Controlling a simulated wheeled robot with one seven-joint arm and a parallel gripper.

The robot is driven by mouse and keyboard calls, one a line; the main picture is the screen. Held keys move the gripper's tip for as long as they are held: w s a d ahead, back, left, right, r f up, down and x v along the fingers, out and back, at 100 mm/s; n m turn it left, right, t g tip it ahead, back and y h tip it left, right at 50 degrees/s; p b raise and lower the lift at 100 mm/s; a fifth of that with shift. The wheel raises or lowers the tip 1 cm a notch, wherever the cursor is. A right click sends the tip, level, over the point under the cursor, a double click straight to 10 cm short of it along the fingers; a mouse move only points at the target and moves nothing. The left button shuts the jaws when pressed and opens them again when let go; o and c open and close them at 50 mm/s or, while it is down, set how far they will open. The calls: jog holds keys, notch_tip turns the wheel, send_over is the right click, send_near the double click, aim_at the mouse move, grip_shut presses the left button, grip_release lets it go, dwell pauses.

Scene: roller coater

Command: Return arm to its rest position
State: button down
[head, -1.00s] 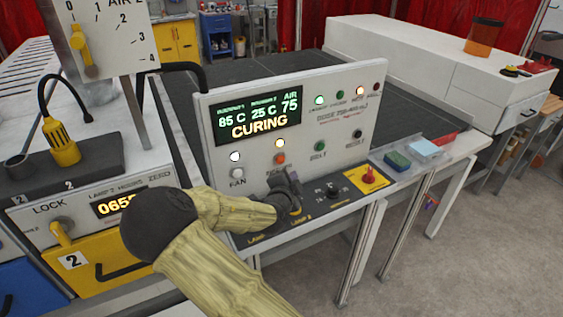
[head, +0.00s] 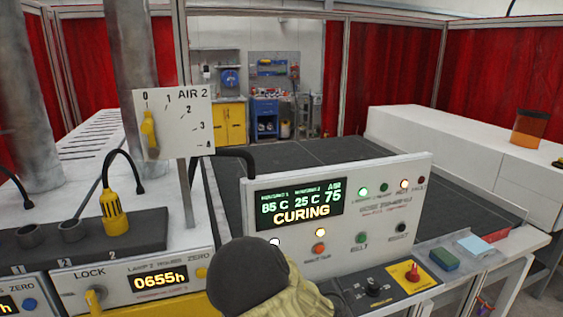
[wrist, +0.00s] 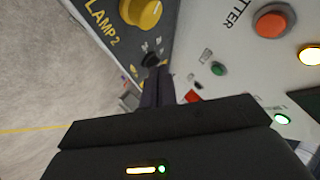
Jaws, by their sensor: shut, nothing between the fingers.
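My arm shows at the bottom middle of the head view as a dark rounded joint and a yellowish sleeved link. My gripper is hidden there. In the wrist view, my gripper's dark fingers (wrist: 158,92) are shut together with nothing between them. They point along the control panel (head: 410,178), with the yellow LAMP 2 knob (wrist: 145,12) and an orange button (wrist: 270,24) nearby. I cannot tell how far the fingertips are from the panel. The panel's display (head: 300,204) reads CURING, 85 C, 25 C and AIR 75.
The AIR 2 dial plate (head: 172,120) stands at left above the lamp box with its 0655h display (head: 158,278). Floor is free at far right.

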jog(key=s+a+r+n+g+y, duration=0.1)
jog(key=s+r+n+g+y, duration=0.1)
jog(key=s+n, duration=0.5)
jog(key=s+a+r+n+g+y, duration=0.1)
jog(key=s+r+n+g+y, duration=0.2)
jog(key=s, duration=1.2)
jog(key=n+g, duration=0.2)
jog(key=n, duration=0.3)
jog(key=shift+s+a+r+y, duration=0.25)
jog(key=shift+s+r+y, duration=0.1)
jog(key=shift+s+y, duration=0.05)
